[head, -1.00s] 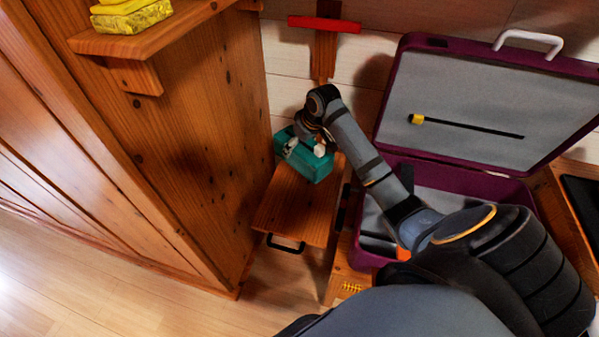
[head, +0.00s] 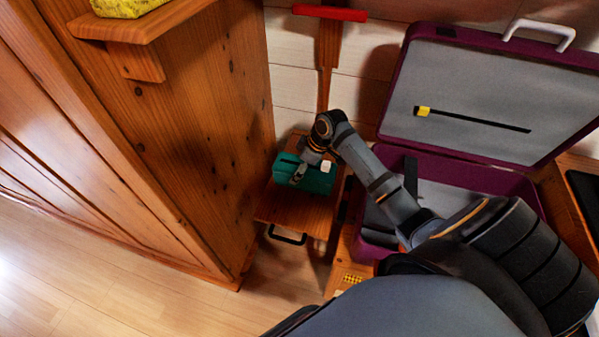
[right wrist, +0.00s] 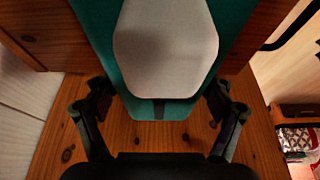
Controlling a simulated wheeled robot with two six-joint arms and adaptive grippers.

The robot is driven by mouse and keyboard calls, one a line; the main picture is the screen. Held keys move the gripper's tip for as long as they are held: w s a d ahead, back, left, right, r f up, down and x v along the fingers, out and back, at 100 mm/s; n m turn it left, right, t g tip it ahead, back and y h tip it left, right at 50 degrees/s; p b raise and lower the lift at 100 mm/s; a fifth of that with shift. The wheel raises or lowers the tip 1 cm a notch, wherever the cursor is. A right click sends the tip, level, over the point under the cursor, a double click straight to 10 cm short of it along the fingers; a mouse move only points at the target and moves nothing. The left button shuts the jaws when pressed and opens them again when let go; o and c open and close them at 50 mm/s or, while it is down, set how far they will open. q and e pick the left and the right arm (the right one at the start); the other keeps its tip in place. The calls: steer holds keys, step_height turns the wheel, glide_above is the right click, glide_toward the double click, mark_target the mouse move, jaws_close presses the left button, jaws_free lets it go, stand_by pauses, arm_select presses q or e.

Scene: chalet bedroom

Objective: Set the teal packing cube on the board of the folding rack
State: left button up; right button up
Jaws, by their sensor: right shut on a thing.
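The teal packing cube (head: 318,181) is at the board of the folding rack (head: 285,208), a wooden board with a black handle at its near edge. My right gripper (head: 312,171) is shut on the cube from above. In the right wrist view the cube (right wrist: 232,20) has a pale panel on it and lies between the fingers of my right gripper (right wrist: 160,104), with wood planks (right wrist: 150,136) beneath. I cannot tell whether the cube touches the board or is a little above it. My left gripper is not in view.
A tall wooden cabinet (head: 190,130) stands close on the left, with a shelf (head: 150,28) holding a yellow thing (head: 125,6). An open purple suitcase (head: 520,195) is on the right. A red bar (head: 330,13) is at the back. Bare floor lies in front.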

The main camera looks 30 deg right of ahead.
step_height(320, 180, down, 2)
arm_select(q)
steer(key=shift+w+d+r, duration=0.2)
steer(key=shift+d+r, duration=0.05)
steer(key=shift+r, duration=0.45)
arm_select(e)
steer(key=o, duration=1.2)
steer(key=p+v, duration=0.3)
steer(key=v, duration=0.8)
steer(key=shift+d+r+p, duration=0.1)
steer(key=shift+r+p, duration=0.05)
steer(key=shift+p, duration=0.15)
steer(key=shift+s+d+r, duration=0.1)
steer(key=shift+s+r, duration=0.05)
steer(key=shift+r, duration=0.25)
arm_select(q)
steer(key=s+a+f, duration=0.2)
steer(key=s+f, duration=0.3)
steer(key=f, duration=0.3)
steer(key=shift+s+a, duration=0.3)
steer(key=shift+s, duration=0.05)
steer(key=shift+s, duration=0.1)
arm_select(e)
steer(key=shift+f, duration=0.1)
